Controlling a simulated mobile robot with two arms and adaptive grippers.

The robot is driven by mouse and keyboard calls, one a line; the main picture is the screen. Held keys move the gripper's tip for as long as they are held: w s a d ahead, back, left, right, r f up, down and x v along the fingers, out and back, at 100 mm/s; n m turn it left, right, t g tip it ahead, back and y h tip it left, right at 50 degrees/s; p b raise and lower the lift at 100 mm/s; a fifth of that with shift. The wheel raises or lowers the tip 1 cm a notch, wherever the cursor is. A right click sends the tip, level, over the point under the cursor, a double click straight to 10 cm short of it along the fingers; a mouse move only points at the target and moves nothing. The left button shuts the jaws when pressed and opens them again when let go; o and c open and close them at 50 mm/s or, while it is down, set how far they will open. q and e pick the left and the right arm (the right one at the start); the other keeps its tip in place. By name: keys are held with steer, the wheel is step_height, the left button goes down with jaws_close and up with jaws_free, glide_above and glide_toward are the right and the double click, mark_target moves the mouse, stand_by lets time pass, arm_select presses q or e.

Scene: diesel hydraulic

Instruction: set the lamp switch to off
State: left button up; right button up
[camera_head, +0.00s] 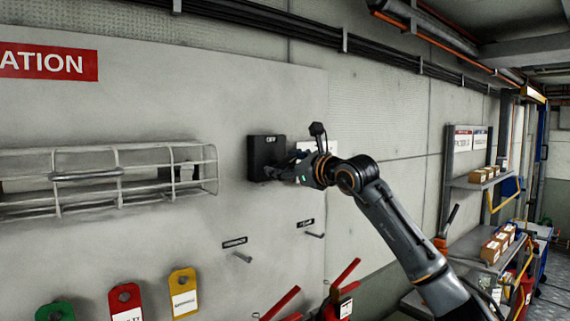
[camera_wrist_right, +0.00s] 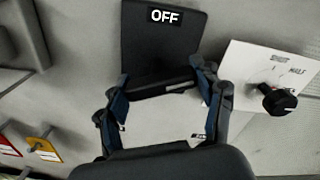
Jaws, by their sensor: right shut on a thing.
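The lamp switch is a black box (camera_head: 262,150) with a white OFF label, mounted on the grey wall panel. In the right wrist view the dark switch (camera_wrist_right: 165,48) fills the top middle, its OFF label upright. My right gripper (camera_head: 273,173) is at the lower part of the box. In the wrist view the fingers of my right gripper (camera_wrist_right: 160,84) stand apart, shut on the switch's lower dark part between them. Whether that part is a lever or the box edge is hard to tell. My left gripper is not in view.
A white plate (camera_wrist_right: 262,68) with a black knob (camera_wrist_right: 278,100) sits right beside the switch. A wire rack (camera_head: 110,178) is at left. Below hang green, red and yellow tags (camera_head: 183,292), pegs (camera_head: 243,257) and red-handled tools (camera_head: 345,273). Shelves with boxes (camera_head: 480,175) stand at right.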

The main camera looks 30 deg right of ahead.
steer(key=n, duration=0.6)
steer(key=shift+r+p, duration=0.15)
steer(key=shift+p, duration=0.25)
steer(key=n+p, duration=0.1)
steer(key=n, duration=0.5)
steer(key=shift+a+n, duration=0.15)
steer(key=shift+n, duration=0.15)
steer(key=o, duration=1.2)
steer(key=shift+c, duration=0.2)
steer(key=s, duration=1.2)
steer(key=shift+d, duration=0.4)
